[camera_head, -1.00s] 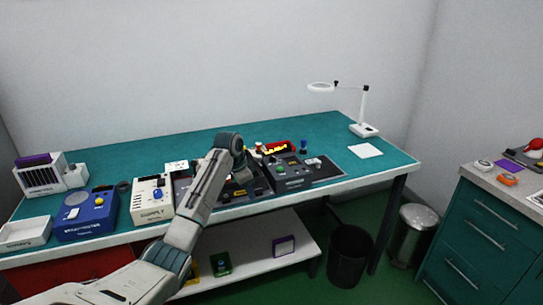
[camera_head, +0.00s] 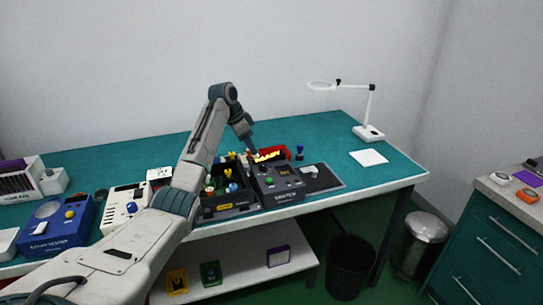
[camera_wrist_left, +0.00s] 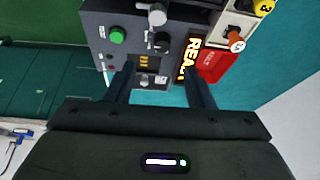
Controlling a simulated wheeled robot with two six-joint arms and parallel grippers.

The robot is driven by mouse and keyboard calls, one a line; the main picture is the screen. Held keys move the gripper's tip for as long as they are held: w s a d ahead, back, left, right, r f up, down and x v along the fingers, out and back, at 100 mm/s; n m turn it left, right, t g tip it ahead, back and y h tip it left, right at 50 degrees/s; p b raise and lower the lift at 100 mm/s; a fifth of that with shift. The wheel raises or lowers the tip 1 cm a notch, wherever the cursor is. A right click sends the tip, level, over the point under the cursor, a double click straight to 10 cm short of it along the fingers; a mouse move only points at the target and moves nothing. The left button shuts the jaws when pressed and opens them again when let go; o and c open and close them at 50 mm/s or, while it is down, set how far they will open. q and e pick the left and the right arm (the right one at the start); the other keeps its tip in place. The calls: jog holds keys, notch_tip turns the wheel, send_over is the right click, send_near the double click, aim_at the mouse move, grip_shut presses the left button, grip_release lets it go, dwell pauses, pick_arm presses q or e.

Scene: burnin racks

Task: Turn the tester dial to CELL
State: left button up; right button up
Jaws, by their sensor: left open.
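A dark grey box (camera_head: 279,182) with a green button and a lit yellow sign stands at the middle of the bench. In the left wrist view its face (camera_wrist_left: 135,48) carries a green button (camera_wrist_left: 117,35), a black knob (camera_wrist_left: 158,41) and a silver knob (camera_wrist_left: 156,13). Its dial lettering is too small to read. My left gripper (camera_head: 250,147) is open and empty above the back of this box. In the wrist view the open fingers (camera_wrist_left: 160,78) point at its face, apart from the knobs. A blue box (camera_head: 58,222) at far left has lettering that looks like "TESTER".
A tray of coloured parts (camera_head: 222,203) sits left of the dark box, and a red bin (camera_wrist_left: 214,66) lies beside the lit sign. A white supply box (camera_head: 122,208) stands farther left.

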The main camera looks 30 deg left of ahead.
pick_arm(q)
jog(key=p, duration=0.2)
send_over(263, 165)
jog(key=s+a, duration=0.1)
jog(key=s, duration=0.1)
notch_tip(263, 165, down, 5)
jog(key=shift+s+a, duration=0.1)
jog(key=shift+s, duration=0.05)
jog(key=x, duration=0.4)
jog(key=shift+w+f+p, duration=0.3)
jog(key=shift+f+p, duration=0.05)
jog(key=c, duration=0.7)
jog(key=shift+c, duration=1.4)
pick_arm(e)
jog(key=r, duration=0.1)
jog(key=s+r, duration=0.1)
jog(key=shift+s+r, duration=0.3)
jog(key=shift+r, duration=0.05)
